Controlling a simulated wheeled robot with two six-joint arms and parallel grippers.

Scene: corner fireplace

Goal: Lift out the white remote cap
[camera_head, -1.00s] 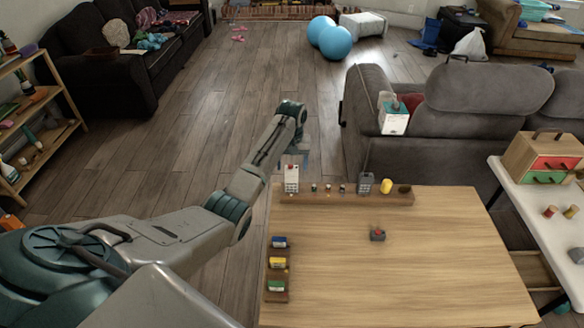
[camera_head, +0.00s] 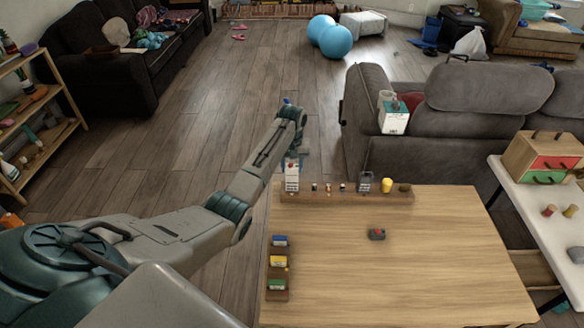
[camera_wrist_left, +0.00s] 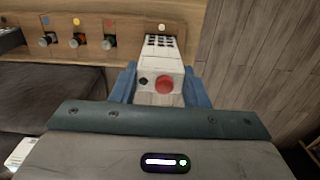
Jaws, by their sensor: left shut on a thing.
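The white remote cap (camera_head: 291,181) is upright at the left end of the wooden rack (camera_head: 350,198) along the table's far edge. In the left wrist view the white remote (camera_wrist_left: 160,72) shows dark keys, a red round button and a dark round spot. My left gripper (camera_head: 293,160) is at its top in the head view. In the wrist view the blue fingers of my left gripper (camera_wrist_left: 160,88) are shut on it, one on each side. Whether its lower end is still in the rack is not clear. My right gripper is out of view.
Several small dark pegs (camera_wrist_left: 76,41), a grey holder (camera_head: 365,182) and a yellow cup (camera_head: 387,185) stand along the rack. A grey box with a red top (camera_head: 377,234) sits mid-table. Blue, yellow and green blocks (camera_head: 278,263) line the left edge. The table's right side is clear.

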